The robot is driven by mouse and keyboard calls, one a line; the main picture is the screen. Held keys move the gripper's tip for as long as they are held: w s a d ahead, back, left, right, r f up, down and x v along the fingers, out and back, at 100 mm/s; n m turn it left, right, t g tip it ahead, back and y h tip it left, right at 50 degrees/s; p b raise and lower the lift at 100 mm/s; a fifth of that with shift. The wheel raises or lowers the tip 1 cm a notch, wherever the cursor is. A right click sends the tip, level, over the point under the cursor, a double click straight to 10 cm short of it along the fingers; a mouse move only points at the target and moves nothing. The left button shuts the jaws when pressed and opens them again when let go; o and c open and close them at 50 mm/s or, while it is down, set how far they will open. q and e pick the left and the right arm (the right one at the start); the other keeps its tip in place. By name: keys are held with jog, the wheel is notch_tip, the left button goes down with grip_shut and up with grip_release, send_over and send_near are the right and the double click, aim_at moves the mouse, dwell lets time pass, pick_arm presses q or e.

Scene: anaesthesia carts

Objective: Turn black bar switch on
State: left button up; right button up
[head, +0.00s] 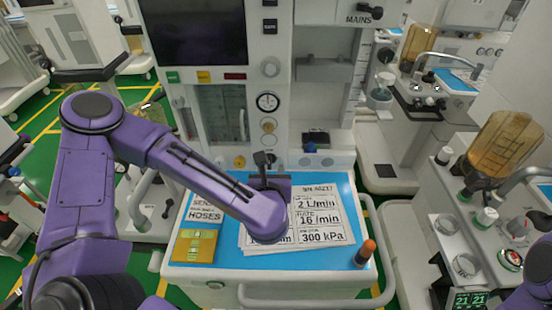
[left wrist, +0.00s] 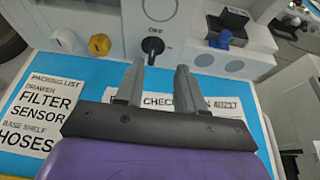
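The black bar switch (left wrist: 152,46) is on the white front panel of the cart in the left wrist view, below an OFF label (left wrist: 154,30). Its bar points roughly up and down. My left gripper (left wrist: 160,68) is open and empty; its two grey fingers point at the panel. The switch shows just beyond the fingertips, nearer the left finger, and I see no clear contact. In the head view my left gripper (head: 264,165) is over the back of the blue worktop, partly hiding the panel around the switch. My right gripper is out of view.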

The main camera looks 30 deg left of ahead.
aim_at(269, 159)
pick_arm(q)
jog(key=shift+w+a+f+p, duration=0.2)
jog(key=shift+w+a+p, duration=0.05)
jog(key=shift+w+a, duration=0.35)
jog(key=shift+w+a+f+p, duration=0.25)
jog(key=shift+w+a, duration=0.25)
jog(key=shift+a, duration=0.15)
jog(key=x, duration=0.4)
jog(key=shift+w+f+p, duration=0.2)
jog(key=shift+w+p, duration=0.1)
jog(key=shift+p, duration=0.05)
jog(key=shift+w, duration=0.1)
jog(key=shift+d, duration=0.1)
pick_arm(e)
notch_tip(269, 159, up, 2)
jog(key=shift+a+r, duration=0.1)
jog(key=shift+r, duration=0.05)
